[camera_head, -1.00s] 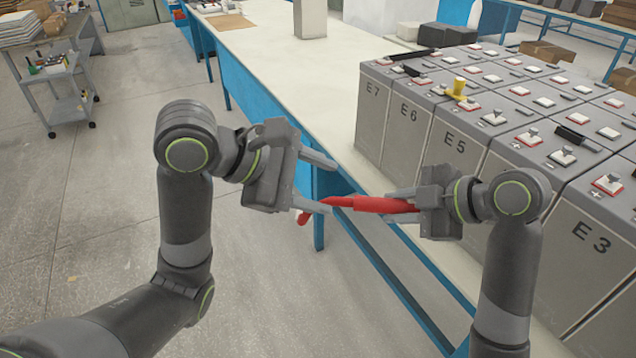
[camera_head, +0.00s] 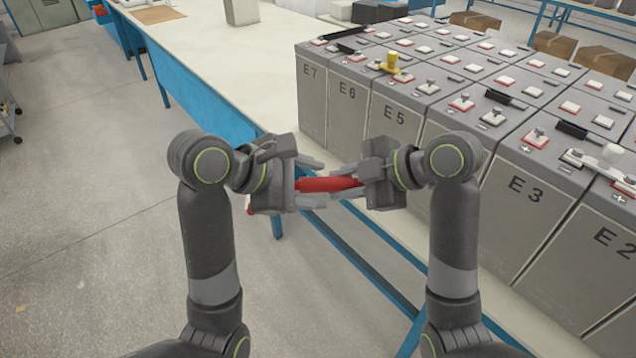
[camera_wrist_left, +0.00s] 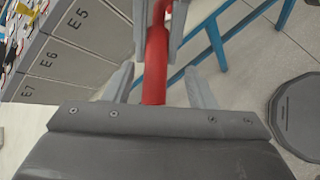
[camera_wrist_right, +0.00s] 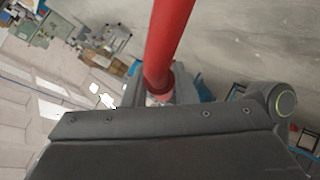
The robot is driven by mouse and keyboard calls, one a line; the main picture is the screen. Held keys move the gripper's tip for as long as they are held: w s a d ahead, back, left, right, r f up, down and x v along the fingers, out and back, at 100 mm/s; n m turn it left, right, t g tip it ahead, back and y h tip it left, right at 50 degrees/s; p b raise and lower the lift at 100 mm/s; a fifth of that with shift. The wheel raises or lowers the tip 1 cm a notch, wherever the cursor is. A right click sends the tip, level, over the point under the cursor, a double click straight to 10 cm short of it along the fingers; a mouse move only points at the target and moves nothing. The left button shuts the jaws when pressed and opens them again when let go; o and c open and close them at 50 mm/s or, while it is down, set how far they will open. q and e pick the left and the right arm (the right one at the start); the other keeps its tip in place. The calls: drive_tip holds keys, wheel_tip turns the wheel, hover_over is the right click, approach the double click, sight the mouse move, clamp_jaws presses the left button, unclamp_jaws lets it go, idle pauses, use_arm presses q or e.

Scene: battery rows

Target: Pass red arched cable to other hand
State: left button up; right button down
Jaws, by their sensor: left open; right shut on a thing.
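The red arched cable (camera_head: 328,184) spans the gap between my two grippers in the head view. My right gripper (camera_head: 352,186) is shut on it near its right end. My left gripper (camera_head: 312,186) is open, with its fingers on either side of the cable. In the left wrist view the cable (camera_wrist_left: 155,65) runs between the two open fingers, with room on both sides. In the right wrist view the cable (camera_wrist_right: 165,45) rises from between the jaws. A red end of the cable also shows below and left of my left gripper; the stretch behind that gripper is hidden.
Grey battery blocks marked E2 to E7 (camera_head: 397,118) stand in rows on the long pale table (camera_head: 215,70), right of my arms. A yellow piece (camera_head: 391,62) sits on top of one. The floor (camera_head: 90,210) at left is clear.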

use_arm(q)
drive_tip(key=shift+x, duration=0.9)
drive_tip(key=shift+s, duration=0.1)
clamp_jaws()
use_arm(e)
drive_tip(key=shift+r, duration=0.1)
drive_tip(key=c, duration=1.1)
unclamp_jaws()
